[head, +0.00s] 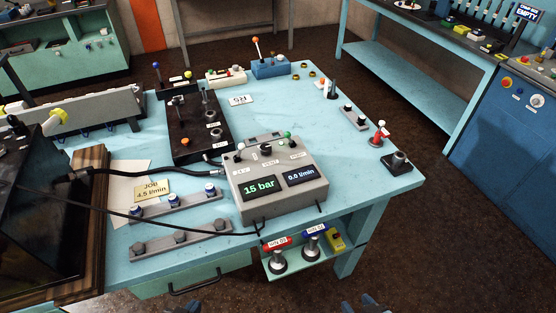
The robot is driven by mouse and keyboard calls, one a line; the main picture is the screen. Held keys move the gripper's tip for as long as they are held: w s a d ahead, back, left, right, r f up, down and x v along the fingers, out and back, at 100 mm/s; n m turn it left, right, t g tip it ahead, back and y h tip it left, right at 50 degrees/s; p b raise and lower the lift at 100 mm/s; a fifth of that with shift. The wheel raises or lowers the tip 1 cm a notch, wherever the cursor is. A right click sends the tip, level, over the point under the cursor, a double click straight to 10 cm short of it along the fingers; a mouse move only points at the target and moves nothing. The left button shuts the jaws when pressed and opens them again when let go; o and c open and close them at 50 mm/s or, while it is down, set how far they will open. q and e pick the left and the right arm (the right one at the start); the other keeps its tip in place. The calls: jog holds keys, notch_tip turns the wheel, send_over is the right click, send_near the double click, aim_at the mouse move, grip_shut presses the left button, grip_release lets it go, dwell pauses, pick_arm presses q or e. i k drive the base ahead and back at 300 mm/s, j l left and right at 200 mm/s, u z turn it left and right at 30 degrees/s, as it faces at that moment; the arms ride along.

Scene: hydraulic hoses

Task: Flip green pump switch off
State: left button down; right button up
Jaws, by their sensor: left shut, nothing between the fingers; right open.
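The green-tipped switch (287,135) stands at the back right of the top of a grey control box (262,208). Its lever is small, and I cannot tell clearly which way it is set. A black knob (265,150) and a white-tipped lever (240,147) stand to its left. The left display (259,187) reads 15 bar and the right display (301,175) reads 0.0 l/min. My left gripper (190,306) shows only slightly at the bottom edge, shut and empty. My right gripper (362,304) is at the bottom edge, open and empty. Both are well apart from the box.
The box stands near the front edge of the light-blue table (370,205). A black valve block (190,130) stands behind left, with black hoses (120,172) running left. A low shelf (300,262) with coupling parts hangs below the front edge. The table right of the box is mostly clear.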

aim_at(289, 138)
jog(key=i+l+z, duration=0.1)
jog(key=l, duration=0.25)
jog(key=l+z, duration=0.1)
jog(key=l, duration=0.25)
jog(key=i+l+z, duration=0.1)
jog(key=l, duration=0.25)
jog(key=i+l+z, duration=0.1)
jog(key=i+l, duration=0.1)
jog(key=l, duration=0.1)
